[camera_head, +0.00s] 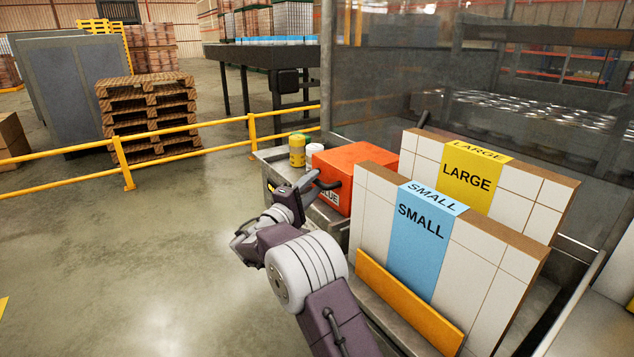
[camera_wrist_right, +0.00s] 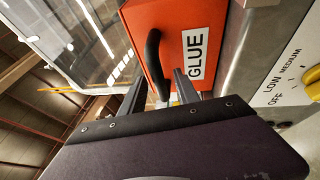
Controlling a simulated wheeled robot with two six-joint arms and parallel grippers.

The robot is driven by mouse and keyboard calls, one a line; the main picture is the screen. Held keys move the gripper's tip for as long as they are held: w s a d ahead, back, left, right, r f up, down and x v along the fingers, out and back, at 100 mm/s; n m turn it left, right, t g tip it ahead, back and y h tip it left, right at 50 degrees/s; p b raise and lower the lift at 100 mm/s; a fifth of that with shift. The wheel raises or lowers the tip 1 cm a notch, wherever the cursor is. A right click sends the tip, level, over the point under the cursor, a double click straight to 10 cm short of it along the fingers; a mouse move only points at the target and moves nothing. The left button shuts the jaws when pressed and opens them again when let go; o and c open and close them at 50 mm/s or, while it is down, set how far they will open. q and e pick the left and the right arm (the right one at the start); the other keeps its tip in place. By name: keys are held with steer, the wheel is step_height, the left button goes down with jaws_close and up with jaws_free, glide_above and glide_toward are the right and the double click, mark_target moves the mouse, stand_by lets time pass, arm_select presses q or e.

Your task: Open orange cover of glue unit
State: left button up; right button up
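The orange cover (camera_head: 352,163) of the glue unit is a box-shaped lid with a white GLUE label, and it sits closed on the metal unit. In the right wrist view the orange cover (camera_wrist_right: 185,18) fills the top, with a black handle (camera_wrist_right: 153,58) on its front face. My right gripper (camera_head: 318,180) is at the front of the cover. In the wrist view its fingers (camera_wrist_right: 158,88) are apart, one on each side of the handle's lower end. I cannot tell whether they touch the handle. My left gripper is not in view.
Yellow (camera_head: 297,150) and white (camera_head: 314,154) containers stand left of the cover. Panels marked SMALL (camera_head: 420,230) and LARGE (camera_head: 470,180) stand close on its right. A dial panel (camera_wrist_right: 285,75) reads OFF, LOW, MEDIUM. A yellow rail (camera_head: 190,140) runs behind; the floor at left is clear.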

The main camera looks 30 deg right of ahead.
steer(key=shift+x, duration=0.95)
jaws_close()
steer(key=shift+a, duration=0.1)
stand_by(0.6)
